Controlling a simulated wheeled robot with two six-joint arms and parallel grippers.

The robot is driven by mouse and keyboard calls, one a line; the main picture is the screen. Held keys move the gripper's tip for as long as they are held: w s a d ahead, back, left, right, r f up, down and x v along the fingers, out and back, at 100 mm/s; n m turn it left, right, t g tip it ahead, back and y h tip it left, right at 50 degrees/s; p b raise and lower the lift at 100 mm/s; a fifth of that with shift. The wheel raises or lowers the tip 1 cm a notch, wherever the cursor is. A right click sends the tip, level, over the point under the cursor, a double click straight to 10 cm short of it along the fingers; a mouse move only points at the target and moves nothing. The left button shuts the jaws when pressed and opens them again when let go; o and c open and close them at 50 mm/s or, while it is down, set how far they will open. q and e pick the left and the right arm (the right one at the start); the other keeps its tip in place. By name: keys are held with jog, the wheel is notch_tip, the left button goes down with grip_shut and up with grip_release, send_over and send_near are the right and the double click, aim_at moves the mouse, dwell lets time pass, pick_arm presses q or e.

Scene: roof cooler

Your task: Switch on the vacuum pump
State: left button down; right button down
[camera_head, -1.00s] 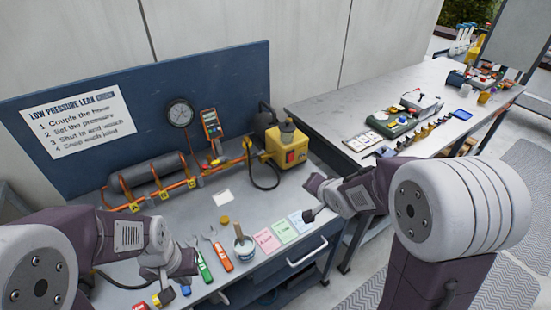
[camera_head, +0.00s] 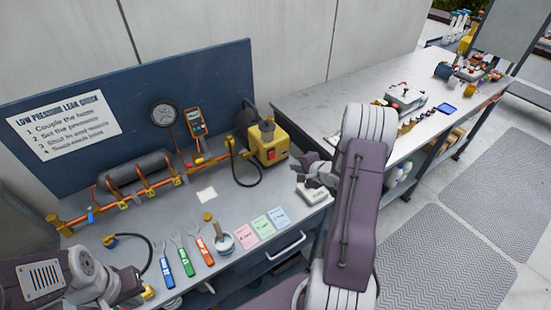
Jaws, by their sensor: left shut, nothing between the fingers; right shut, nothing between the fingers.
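The vacuum pump is a yellow box (camera_head: 270,150) with a dark top, at the right end of the bench against the blue backboard. A red switch (camera_head: 271,156) shows on its front face; I cannot tell its setting. My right gripper (camera_head: 303,171) is shut and empty, just right of the pump and a little in front of it, with a gap between them. My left gripper (camera_head: 140,286) is shut and empty at the bench's front left, far from the pump.
A pipe run (camera_head: 130,197) with a grey cylinder, a gauge (camera_head: 163,114) and an orange meter (camera_head: 196,122) stand left of the pump. A black hose loops before it. Wrenches (camera_head: 186,258), a brush pot (camera_head: 224,242) and coloured cards (camera_head: 262,226) lie in front.

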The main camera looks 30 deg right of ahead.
jog(key=shift+w, duration=0.1)
send_near(273, 155)
notch_tip(273, 155, down, 4)
jog(key=shift+w+a+f, duration=0.15)
jog(key=shift+w, duration=0.7)
jog(key=shift+w+a+f, duration=0.15)
jog(key=shift+w, duration=0.65)
jog(key=shift+w+a+f, duration=0.1)
jog(key=shift+w+f, duration=0.05)
jog(key=shift+w, duration=0.7)
jog(key=shift+w+r+p, duration=0.1)
jog(key=shift+w+p, duration=0.05)
jog(key=shift+p, duration=0.45)
jog(key=shift+r+p, duration=0.75)
